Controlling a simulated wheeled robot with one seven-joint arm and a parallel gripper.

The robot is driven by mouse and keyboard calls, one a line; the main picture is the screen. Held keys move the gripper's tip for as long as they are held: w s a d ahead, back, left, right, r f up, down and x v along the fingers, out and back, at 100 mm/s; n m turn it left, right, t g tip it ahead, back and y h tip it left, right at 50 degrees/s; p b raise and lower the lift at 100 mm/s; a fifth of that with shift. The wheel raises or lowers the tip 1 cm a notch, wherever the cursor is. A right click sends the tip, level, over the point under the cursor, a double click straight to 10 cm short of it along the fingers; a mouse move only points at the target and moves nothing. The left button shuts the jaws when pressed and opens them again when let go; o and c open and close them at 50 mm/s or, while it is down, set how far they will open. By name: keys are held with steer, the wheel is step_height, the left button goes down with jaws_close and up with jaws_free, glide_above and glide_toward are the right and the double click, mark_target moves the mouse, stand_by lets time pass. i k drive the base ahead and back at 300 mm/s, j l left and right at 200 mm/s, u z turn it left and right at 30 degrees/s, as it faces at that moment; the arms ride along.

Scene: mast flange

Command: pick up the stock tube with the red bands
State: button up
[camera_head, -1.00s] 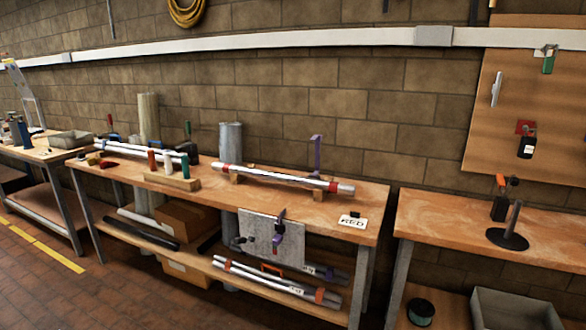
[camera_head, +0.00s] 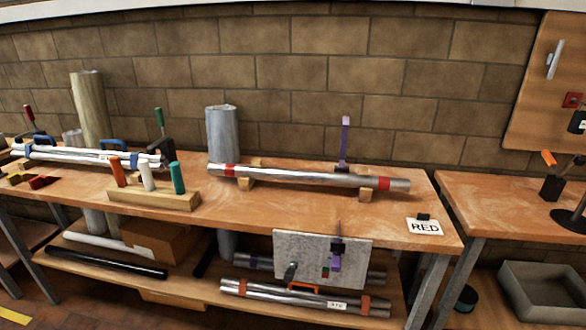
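The stock tube with the red bands (camera_head: 310,177) is a long silver tube lying across wooden cradle blocks (camera_head: 247,178) on the workbench. One red band (camera_head: 230,170) is near its left end and another red band (camera_head: 384,184) is near its right end. A purple upright clamp (camera_head: 345,142) stands behind the tube, right of its middle. A small card reading "RED" (camera_head: 425,227) is at the bench's right front corner. My gripper is not in view.
White tubes (camera_head: 85,156) with blue clamps lie at the bench's left. A wooden block with coloured handles (camera_head: 153,199) stands before them. Tubes with orange bands (camera_head: 305,298) lie on the lower shelf. A grey plate (camera_head: 320,258) hangs at the front edge. A gap separates the right bench (camera_head: 510,195).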

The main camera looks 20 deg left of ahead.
mark_target(259, 172)
steer(key=u, duration=3.55)
steer(key=l+z, duration=0.1)
steer(key=z, duration=2.65)
steer(key=i+j+u, duration=0.1)
steer(key=i, duration=0.7)
steer(key=i+j+u, duration=0.1)
steer(key=i, duration=0.65)
steer(key=j, duration=0.1)
